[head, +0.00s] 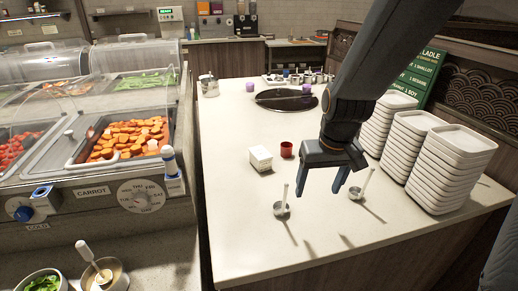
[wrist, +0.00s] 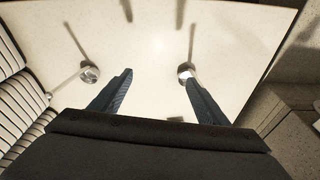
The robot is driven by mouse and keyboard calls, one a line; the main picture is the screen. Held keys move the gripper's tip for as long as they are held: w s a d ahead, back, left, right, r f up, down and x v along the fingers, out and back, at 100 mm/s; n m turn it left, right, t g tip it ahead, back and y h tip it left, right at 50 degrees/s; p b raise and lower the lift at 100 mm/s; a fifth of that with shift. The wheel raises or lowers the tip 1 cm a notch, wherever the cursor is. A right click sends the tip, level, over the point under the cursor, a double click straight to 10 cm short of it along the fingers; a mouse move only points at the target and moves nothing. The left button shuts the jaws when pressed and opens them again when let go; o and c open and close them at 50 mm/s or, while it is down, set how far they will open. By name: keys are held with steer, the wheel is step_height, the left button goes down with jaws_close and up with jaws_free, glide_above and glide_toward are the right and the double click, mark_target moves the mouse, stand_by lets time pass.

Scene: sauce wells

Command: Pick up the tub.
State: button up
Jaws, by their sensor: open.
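A small dark red round tub (head: 287,149) stands on the white counter in the head view, beside a small white block-like stack (head: 261,157). I cannot tell for sure that the red one is the task's tub. My gripper (head: 318,187) is open and empty, pointing down above the counter, nearer the front than the red tub and to its right. In the wrist view my gripper (wrist: 156,78) has bare counter between its spread fingers. I cannot make out the red tub in the wrist view.
Two small metal ladles (head: 281,210) (head: 356,193) stand on either side of my gripper. Tall stacks of white plates (head: 448,165) and a green sign (head: 418,75) are at the right. A food display (head: 95,130) is at the left. The counter's front left is clear.

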steer(key=w+a+r+n, duration=0.1)
steer(key=w+a, duration=0.3)
steer(key=w, duration=0.6)
steer(key=n+t+y+p, duration=0.1)
steer(key=n+t+p, duration=0.1)
steer(key=n, duration=0.1)
glide_toward(261, 152)
steer(key=shift+w+d+f, duration=0.1)
steer(key=shift+f, duration=0.45)
steer(key=shift+w+f, duration=0.15)
steer(key=shift+f, duration=0.45)
steer(key=shift+w+a+f+y, duration=0.25)
steer(key=shift+w+f+y, duration=0.1)
steer(key=shift+f, duration=0.15)
steer(key=shift+p+x, duration=1.45)
steer(key=shift+x, duration=1.5)
steer(key=shift+w+f, duration=0.15)
steer(key=shift+f, duration=0.25)
steer(key=shift+f+b, duration=0.25)
steer(key=shift+b, duration=0.05)
steer(key=c, duration=1.4)
